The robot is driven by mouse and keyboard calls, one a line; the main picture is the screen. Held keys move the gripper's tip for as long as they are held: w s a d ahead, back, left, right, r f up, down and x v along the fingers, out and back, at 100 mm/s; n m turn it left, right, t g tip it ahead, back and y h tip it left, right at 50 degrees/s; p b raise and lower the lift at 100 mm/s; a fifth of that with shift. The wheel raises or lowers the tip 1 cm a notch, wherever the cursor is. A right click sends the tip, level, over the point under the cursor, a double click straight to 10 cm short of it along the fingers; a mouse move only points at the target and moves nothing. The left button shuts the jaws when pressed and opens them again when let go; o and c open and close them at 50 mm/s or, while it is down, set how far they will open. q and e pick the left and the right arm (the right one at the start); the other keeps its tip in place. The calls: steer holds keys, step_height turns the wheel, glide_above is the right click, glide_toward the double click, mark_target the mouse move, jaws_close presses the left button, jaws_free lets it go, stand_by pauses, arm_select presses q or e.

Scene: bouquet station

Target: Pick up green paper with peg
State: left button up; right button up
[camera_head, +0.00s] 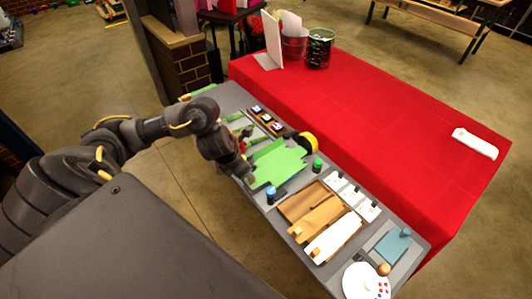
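The green paper (278,163) lies flat on the grey table, with an irregular, notched outline. A small dark upright piece with a blue top (270,192) stands at its near edge; I cannot tell whether it is the peg. My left arm reaches in from the left, and its gripper (247,177) is low at the paper's left edge. The fingers are too small and dark to tell whether they are open or shut, or whether they touch the paper. My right gripper is not in view.
A yellow-and-black roll (307,142) and a green-topped jar (317,164) stand close to the paper. The red-covered table (390,130) behind is mostly clear.

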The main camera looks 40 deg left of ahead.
arm_select(q)
steer(key=shift+x, duration=2.65)
steer(key=shift+c, duration=0.2)
jaws_close()
